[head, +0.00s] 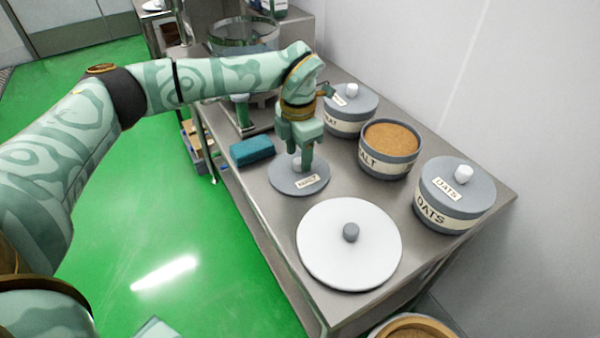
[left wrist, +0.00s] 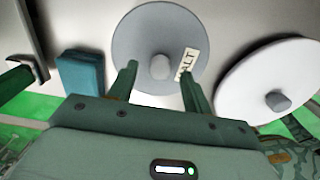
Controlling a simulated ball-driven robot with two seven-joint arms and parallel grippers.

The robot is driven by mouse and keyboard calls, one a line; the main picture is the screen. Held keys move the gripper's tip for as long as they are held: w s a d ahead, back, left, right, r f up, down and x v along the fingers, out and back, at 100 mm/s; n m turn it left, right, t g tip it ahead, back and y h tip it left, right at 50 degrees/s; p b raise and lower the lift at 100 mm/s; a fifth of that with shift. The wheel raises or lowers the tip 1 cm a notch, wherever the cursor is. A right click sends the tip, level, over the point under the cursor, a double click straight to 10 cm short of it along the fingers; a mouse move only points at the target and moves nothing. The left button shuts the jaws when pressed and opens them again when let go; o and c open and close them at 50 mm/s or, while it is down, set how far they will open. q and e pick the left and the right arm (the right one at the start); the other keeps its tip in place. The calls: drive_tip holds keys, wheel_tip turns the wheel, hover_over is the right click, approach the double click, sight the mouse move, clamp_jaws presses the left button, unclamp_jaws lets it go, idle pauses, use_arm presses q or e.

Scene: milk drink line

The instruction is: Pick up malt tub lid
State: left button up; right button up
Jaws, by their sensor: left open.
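The malt tub lid (head: 312,186) is a grey disc with a pale knob and a MALT label. It lies flat on the steel table, left of the open malt tub (head: 384,166), which shows brown powder inside. My left gripper (head: 299,164) is over the lid, pointing down at its knob. In the left wrist view the lid (left wrist: 145,32) lies ahead of my left gripper (left wrist: 157,82). Its two fingers are apart, with the knob between them in the picture; I cannot tell whether they touch it. My right gripper is not in view.
A large white lid (head: 348,262) with a grey knob lies close in front. A teal sponge (head: 251,151) lies left of the malt lid. The lidded oats tub (head: 455,200) and another lidded tub (head: 350,113) flank the malt tub. A wall rises behind the table (head: 262,212).

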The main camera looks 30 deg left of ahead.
use_arm(q)
wheel_tip(320, 180, down, 2)
drive_tip(key=shift+f, duration=0.2)
drive_tip(key=shift+r, duration=0.15)
clamp_jaws()
drive_tip(key=shift+r, duration=0.1)
